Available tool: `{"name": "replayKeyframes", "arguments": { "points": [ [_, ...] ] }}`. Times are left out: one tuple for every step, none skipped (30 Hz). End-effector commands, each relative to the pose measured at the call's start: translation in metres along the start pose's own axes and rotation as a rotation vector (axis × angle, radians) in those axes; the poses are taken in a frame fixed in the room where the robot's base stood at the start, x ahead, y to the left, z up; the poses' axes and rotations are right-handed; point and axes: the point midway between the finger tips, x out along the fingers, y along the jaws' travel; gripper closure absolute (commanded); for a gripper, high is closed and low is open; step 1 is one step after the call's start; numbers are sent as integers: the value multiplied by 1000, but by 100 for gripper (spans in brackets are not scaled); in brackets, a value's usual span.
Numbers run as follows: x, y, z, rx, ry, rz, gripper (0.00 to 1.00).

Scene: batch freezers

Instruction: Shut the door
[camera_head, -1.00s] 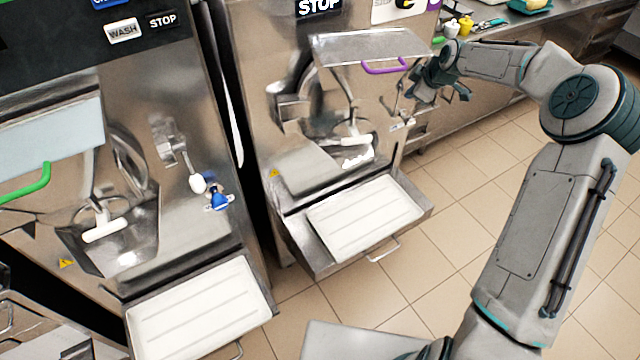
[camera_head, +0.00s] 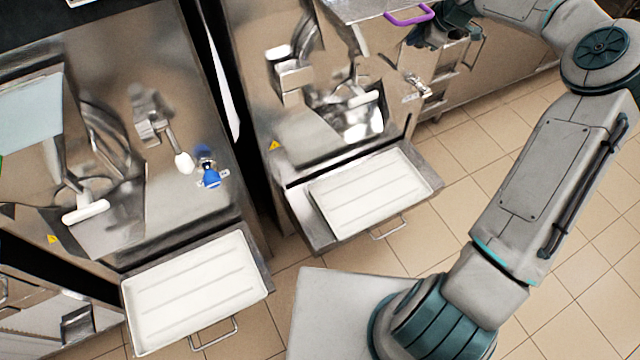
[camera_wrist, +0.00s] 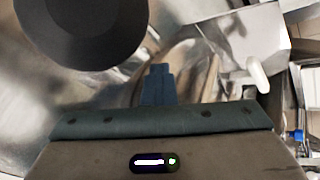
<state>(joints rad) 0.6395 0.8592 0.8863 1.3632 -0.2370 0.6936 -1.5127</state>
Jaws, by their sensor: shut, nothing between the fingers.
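The right freezer (camera_head: 230,60) has a sloped metal cover with a purple handle (camera_head: 408,16) at the top edge of the head view. Below it are a chute with a white-tipped lever (camera_head: 364,99) and a bright metal latch block (camera_head: 293,82). I cannot tell clearly how far its door stands open. My gripper (camera_head: 418,38) is beside the purple handle, partly hidden by it, close to the freezer's right front. In the wrist view its fingers (camera_wrist: 157,84) are together and empty, before blurred shiny metal. A dark round shape (camera_wrist: 80,30) fills the upper left there.
The left freezer (camera_head: 200,225) stands beside it, with a blue knob (camera_head: 211,179) and white-tipped lever. White trays sit on the pulled-out shelves of the right (camera_head: 370,190) and left freezers (camera_head: 198,290). A counter runs behind my arm. Tiled floor (camera_head: 560,240) is clear at right.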

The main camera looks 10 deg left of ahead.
Motion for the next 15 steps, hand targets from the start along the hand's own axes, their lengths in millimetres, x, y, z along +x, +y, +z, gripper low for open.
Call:
{"name": "replayKeyframes", "arguments": {
  "points": [
    [0,4,-10,-7,14,11,100],
    [1,4,-11,-7,14,12,100],
    [1,4,-12,-7,15,12,100],
    [1,4,-12,-8,15,12,100],
    [1,4,-12,-8,15,12,100],
    [1,3,-12,-8,16,12,100],
    [1,3,-12,-9,16,11,100],
    [0,2,-12,-10,17,11,100],
    [0,0,-11,-11,17,10,100],
    [-1,-2,-10,-12,17,10,100],
    [-3,-4,-8,-13,17,9,100],
    [-6,-7,-5,-13,16,8,100],
    [-8,-10,-2,-13,15,6,100],
    [-10,-13,1,-13,15,5,100],
    [-15,-17,7,-13,14,4,100]
  ]
}}
